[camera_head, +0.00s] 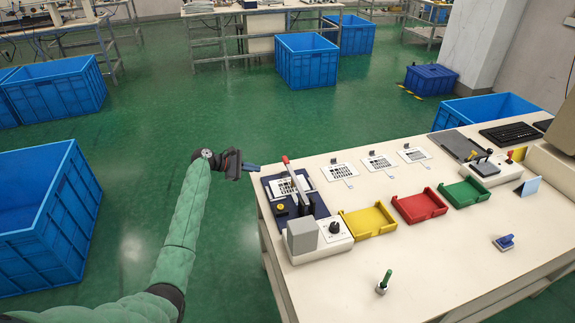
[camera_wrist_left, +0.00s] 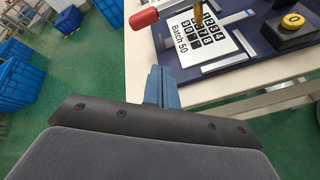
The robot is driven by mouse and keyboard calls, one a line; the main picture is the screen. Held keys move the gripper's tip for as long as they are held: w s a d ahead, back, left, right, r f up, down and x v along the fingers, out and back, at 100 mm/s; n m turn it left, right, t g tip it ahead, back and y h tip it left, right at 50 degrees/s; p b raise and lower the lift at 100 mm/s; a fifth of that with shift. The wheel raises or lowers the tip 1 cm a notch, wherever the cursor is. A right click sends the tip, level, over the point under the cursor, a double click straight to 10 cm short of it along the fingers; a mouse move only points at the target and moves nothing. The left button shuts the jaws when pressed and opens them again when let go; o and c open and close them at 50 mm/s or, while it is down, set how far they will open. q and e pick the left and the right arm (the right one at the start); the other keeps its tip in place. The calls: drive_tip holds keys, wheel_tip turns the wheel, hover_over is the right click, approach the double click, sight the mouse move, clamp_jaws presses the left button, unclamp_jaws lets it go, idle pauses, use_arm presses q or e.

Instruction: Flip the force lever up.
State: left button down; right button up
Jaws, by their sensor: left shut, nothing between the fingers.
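The force lever (camera_head: 296,182) is a pale bar with a red tip, on the dark blue test fixture (camera_head: 319,205) at the table's left end. It slants back over a keypad film (camera_head: 284,188); its exact angle is hard to tell. In the left wrist view its red handle (camera_wrist_left: 144,18) shows at the top, by the film marked Batch 50 (camera_wrist_left: 180,41). My left gripper (camera_head: 253,167) is shut and empty at the table's left edge, left of the red tip and apart from it. Its blue fingers (camera_wrist_left: 162,86) also show in the wrist view. My right gripper is out of view.
A grey box (camera_head: 302,236) and a black knob (camera_head: 334,227) sit at the fixture's front. A yellow knob (camera_wrist_left: 292,20) is on the fixture. Yellow (camera_head: 369,222), red (camera_head: 420,206) and green (camera_head: 464,193) trays stand to the right.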

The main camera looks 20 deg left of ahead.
use_arm(q)
drive_tip(key=shift+w+d+n+h, duration=0.2)
drive_tip(key=shift+w+n+h, duration=0.1)
drive_tip(key=shift+n, duration=0.6)
drive_tip(key=n, duration=0.1)
drive_tip(key=r+n, duration=0.1)
drive_tip(key=shift+d+r+n+t, duration=0.1)
drive_tip(key=shift+d+n+t, duration=0.05)
drive_tip(key=shift+n+t, duration=0.2)
drive_tip(key=shift+w+n, duration=0.15)
drive_tip(key=shift+n, duration=1.1)
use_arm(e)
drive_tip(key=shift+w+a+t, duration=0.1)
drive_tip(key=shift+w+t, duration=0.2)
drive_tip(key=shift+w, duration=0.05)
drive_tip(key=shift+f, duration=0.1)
